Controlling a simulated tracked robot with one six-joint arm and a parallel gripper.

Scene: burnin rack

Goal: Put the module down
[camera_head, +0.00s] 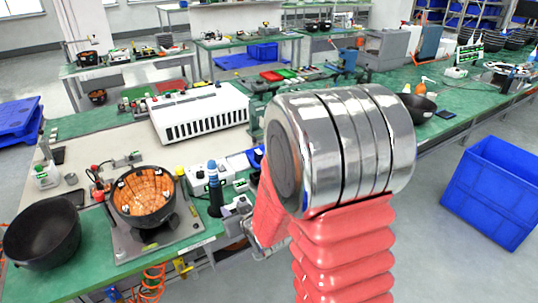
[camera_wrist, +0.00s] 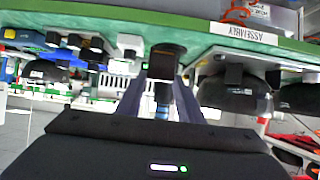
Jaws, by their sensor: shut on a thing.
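My gripper (camera_wrist: 163,72) shows in the wrist view as two grey-blue fingers that close in on a dark, blunt piece with a brownish end, which I take to be the module (camera_wrist: 166,62). The wrist view is upside down, with the green table edge along its top. In the head view my gripper (camera_head: 240,212) is at the front edge of the green bench, partly hidden by my arm. The module cannot be made out clearly there. A blue-and-black upright device (camera_head: 214,188) stands just left of the gripper.
A fixture with a copper-lined black bowl (camera_head: 145,195) and a plain black bowl (camera_head: 42,235) stand at the bench's left. A white slotted box (camera_head: 200,115) lies behind. A blue bin (camera_head: 495,190) is on the floor at right. Bare beige bench (camera_head: 110,135) lies left of the box.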

